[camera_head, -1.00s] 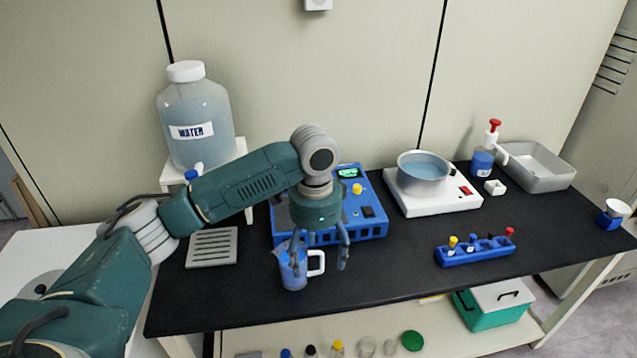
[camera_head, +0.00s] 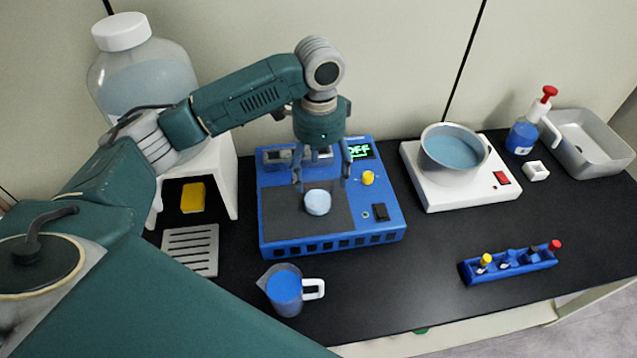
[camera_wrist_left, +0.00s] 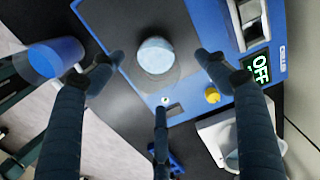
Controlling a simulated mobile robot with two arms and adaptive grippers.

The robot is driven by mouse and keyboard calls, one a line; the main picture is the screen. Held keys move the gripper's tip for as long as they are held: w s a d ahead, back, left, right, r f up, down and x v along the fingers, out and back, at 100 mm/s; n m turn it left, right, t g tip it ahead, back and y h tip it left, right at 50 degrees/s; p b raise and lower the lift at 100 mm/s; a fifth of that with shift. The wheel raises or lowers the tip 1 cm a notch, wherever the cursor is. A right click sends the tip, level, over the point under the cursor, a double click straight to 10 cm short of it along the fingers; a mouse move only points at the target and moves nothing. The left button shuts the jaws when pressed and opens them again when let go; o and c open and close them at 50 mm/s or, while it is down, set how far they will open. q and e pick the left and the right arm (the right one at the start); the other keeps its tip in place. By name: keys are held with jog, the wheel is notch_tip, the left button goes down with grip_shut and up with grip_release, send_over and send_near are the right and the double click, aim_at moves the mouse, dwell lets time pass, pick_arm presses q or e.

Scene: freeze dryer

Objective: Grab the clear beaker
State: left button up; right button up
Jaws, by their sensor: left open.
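A clear beaker (camera_head: 317,202) with pale bluish-white contents stands on the dark plate of the blue device. Its walls are hard to make out in the head view. In the left wrist view the beaker (camera_wrist_left: 157,57) is seen from above, between the spread fingers but apart from them. My left gripper (camera_head: 322,178) is open and empty, pointing down above the plate and slightly behind the beaker. My right gripper is not in view.
A pitcher (camera_head: 285,292) of blue liquid stands in front of the blue device (camera_head: 385,221), whose display reads OFF. A pan (camera_head: 453,150) sits on a white hotplate to the right. A tube rack (camera_head: 508,264) is at front right. The large water bottle (camera_head: 143,78) stands at left.

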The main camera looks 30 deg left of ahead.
aim_at(318, 198)
pick_arm(q)
jog(key=f, duration=0.2)
jog(key=shift+s+f, duration=0.25)
jog(key=shift+f, duration=0.5)
notch_tip(318, 198, down, 5)
jog(key=shift+s+r+p, duration=0.1)
jog(key=shift+s+p, duration=0.05)
jog(key=shift+p, duration=1.1)
jog(key=shift+f, duration=0.5)
jog(key=shift+c, duration=0.3)
jog(key=c, duration=1.3)
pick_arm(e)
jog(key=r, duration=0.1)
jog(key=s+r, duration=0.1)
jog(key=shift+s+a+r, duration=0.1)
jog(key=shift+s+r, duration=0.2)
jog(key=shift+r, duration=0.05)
pick_arm(q)
jog(key=shift+c, duration=0.2)
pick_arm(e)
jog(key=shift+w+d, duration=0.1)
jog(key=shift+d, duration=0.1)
